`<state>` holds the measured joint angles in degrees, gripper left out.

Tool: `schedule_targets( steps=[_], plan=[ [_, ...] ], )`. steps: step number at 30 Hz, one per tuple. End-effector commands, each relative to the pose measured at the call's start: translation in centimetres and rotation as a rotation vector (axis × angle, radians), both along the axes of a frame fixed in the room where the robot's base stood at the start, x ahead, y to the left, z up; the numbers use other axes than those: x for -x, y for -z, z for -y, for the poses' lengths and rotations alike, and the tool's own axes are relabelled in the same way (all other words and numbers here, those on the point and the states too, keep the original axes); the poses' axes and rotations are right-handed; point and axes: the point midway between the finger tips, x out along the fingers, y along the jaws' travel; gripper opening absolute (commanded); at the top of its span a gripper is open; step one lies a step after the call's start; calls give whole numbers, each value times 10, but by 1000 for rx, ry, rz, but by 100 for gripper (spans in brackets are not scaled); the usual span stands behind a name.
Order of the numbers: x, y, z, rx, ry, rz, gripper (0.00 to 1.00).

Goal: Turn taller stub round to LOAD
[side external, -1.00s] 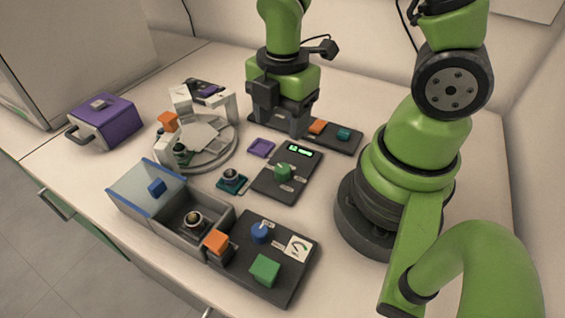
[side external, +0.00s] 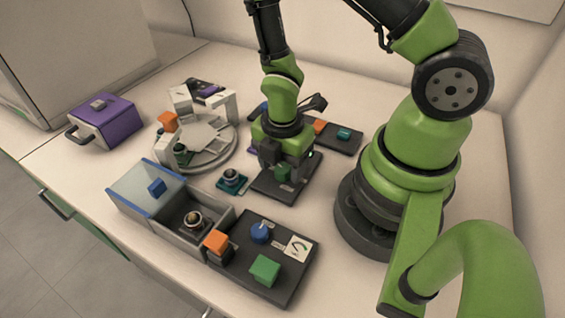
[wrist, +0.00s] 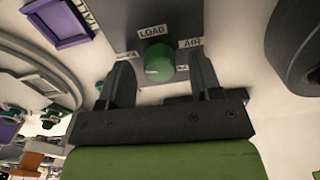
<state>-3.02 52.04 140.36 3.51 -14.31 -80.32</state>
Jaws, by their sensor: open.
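My gripper (side external: 285,163) is open and points down over the dark panel (side external: 268,188) with the display. In the wrist view its two fingers (wrist: 160,60) stand either side of a green knob (wrist: 158,62), with a gap on both sides. The knob also shows in the side view (side external: 282,173). Labels LOAD (wrist: 152,31) and AIR (wrist: 190,43) lie around it; a third is unreadable. A small stub with a green base (side external: 181,151) sits on the grey round carousel (side external: 225,150). Another stub (side external: 231,176) stands on a green plate. I cannot tell which is taller.
An open grey chamber (side external: 228,222) holds a round-topped piece (side external: 193,219). A front panel (side external: 290,285) carries a blue knob (side external: 260,232), green block (side external: 265,269) and gauge. A purple box (side external: 103,121) stands far left. A panel with orange and teal buttons (side external: 343,134) lies behind my gripper.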

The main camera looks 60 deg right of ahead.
Motion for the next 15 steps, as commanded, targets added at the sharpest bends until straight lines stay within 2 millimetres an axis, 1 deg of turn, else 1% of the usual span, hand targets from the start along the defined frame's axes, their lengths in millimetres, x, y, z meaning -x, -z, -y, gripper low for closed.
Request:
schedule_targets(
  steps=[9, 10, 11, 12, 14, 15],
  plan=[
    [0, 3, 0, 0, 0, 1, 58],
    [0, 3, 0, 0, 0, 1, 56],
    [0, 3, 0, 0, 0, 1, 49],
    [0, 3, 0, 0, 0, 1, 40],
    [0, 3, 0, 0, 0, 0, 26],
    [0, 3, 0, 0, 0, 0, 17]
  ],
)
